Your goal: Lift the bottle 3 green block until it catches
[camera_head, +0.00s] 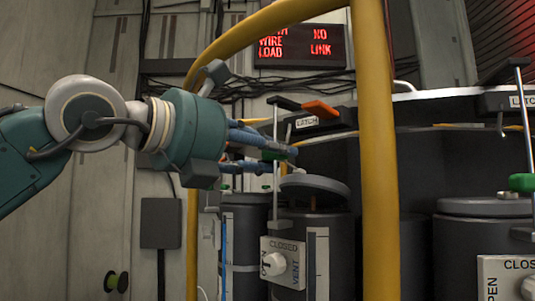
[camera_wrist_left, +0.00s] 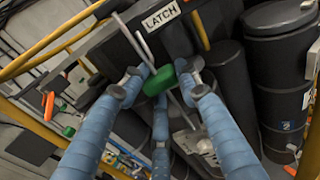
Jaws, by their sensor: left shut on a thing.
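The green block (camera_wrist_left: 158,80) sits on a thin upright metal rod (camera_wrist_left: 178,98) and lies between the blue fingers of my left gripper (camera_wrist_left: 165,88) in the left wrist view. In the head view, my left gripper (camera_head: 286,147) reaches in from the left and is shut on the block (camera_head: 271,155), which is mostly hidden by the fingers. The rod (camera_head: 275,185) stands beside a dark bottle (camera_head: 315,225) whose grey lid (camera_head: 314,186) is tilted. A box marked LATCH (camera_head: 325,122) with an orange lever (camera_head: 321,109) is just above. My right gripper is not in view.
A yellow rail (camera_head: 376,150) stands upright before the bottles and curves over my left arm. A CLOSED/VENT panel (camera_head: 283,262) with a white knob is below. At right are another green block (camera_head: 522,182) and another bottle (camera_head: 484,240). A red sign (camera_head: 302,47) hangs behind.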

